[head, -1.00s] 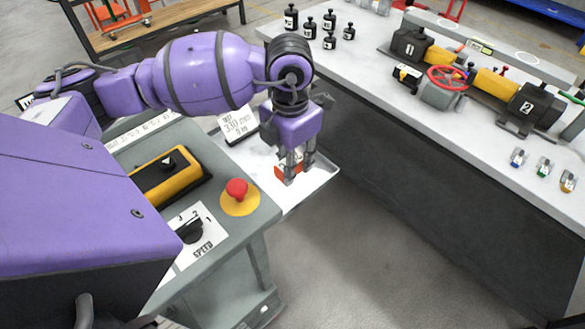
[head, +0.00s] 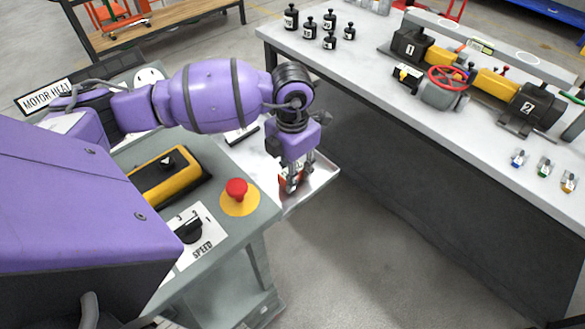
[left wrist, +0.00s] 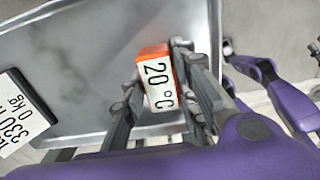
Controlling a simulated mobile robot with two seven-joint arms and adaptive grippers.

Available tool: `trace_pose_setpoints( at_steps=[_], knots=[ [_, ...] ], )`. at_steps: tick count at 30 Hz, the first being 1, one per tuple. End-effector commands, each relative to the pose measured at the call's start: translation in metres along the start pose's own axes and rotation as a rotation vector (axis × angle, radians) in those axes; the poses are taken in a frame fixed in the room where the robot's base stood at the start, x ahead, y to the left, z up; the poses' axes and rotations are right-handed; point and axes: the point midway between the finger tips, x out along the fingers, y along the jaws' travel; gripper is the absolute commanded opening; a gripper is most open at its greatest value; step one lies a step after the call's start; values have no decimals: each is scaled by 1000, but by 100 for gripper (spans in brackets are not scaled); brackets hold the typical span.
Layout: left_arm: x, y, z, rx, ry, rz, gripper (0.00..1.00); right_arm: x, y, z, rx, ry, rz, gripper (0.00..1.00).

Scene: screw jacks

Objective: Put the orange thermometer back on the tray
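The orange thermometer (left wrist: 160,83) is a small block with a white face reading "20 °C" in the left wrist view. It stands between the fingers of my left gripper (left wrist: 158,75), which appear closed on its two sides. In the head view the thermometer (head: 289,181) shows as a bit of orange, partly hidden behind the fingers of my left gripper (head: 298,180). The shiny metal tray (head: 318,182) lies beneath both, also seen in the left wrist view (left wrist: 85,60). Whether the thermometer's base touches the tray I cannot tell. My right gripper is not in view.
A control console with a red button (head: 237,189) and speed knob (head: 189,230) adjoins the tray. Across a floor gap, a bench (head: 375,80) carries black weights (head: 330,42) and a screw-jack rig (head: 445,88).

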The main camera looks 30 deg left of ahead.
Motion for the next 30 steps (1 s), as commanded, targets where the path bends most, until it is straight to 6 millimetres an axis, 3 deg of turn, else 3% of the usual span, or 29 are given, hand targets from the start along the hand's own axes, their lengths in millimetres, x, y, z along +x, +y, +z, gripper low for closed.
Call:
trace_pose_setpoints(
  at_steps=[1,4,13,17,30],
  knots=[
    [1,0,0,0,1,0,33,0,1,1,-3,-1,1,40],
    [1,0,0,0,1,0,46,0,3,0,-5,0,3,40],
    [0,0,0,0,0,0,46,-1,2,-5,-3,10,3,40],
    [-10,0,1,0,-3,1,46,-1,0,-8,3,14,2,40],
    [-97,0,1,0,-3,1,46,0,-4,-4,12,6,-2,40]
  ],
)
